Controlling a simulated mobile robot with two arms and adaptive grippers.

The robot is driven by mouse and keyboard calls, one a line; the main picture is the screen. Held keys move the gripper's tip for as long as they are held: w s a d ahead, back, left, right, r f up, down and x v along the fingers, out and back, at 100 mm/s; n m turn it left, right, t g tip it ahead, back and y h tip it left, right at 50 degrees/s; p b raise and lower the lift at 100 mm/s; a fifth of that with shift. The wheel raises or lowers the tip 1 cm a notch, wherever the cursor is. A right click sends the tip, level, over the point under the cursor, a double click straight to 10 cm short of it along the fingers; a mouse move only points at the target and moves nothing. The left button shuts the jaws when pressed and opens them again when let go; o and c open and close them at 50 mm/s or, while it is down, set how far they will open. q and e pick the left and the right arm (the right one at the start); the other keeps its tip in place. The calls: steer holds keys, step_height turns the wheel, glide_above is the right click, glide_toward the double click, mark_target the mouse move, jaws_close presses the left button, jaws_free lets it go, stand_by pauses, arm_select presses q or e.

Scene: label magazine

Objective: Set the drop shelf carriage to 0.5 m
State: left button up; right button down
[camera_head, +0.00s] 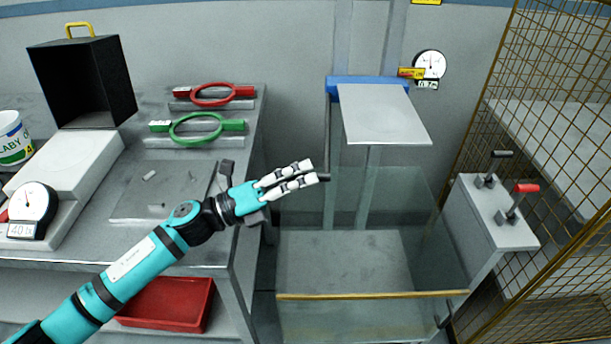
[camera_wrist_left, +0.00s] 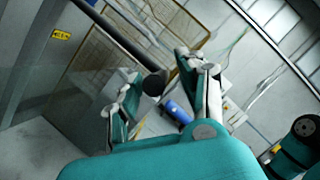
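The drop shelf carriage is a blue bar (camera_head: 366,83) with a flat grey shelf plate (camera_head: 386,113), high on its upright rails behind a clear guard. A round dial (camera_head: 430,65) with a small readout (camera_head: 427,85) is on the wall to its right; I cannot read the digits surely. A dark rod with a dark grip (camera_head: 325,178) hangs at the carriage's left side. My left gripper (camera_head: 313,172) is at this grip, fingers apart. In the left wrist view the dark rod end (camera_wrist_left: 155,83) shows between the open fingers; I cannot tell if they touch it. My right gripper is out of view.
A grey bench at left holds a red ring tool (camera_head: 215,94), a green ring tool (camera_head: 196,128), a black box (camera_head: 82,80) and a dial scale (camera_head: 33,203). A lever box (camera_head: 496,212) and mesh fence (camera_head: 560,130) stand at right. A yellow-edged guard (camera_head: 372,295) is in front.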

arm_select(q)
steer(key=v, duration=1.1)
steer(key=shift+a, duration=0.1)
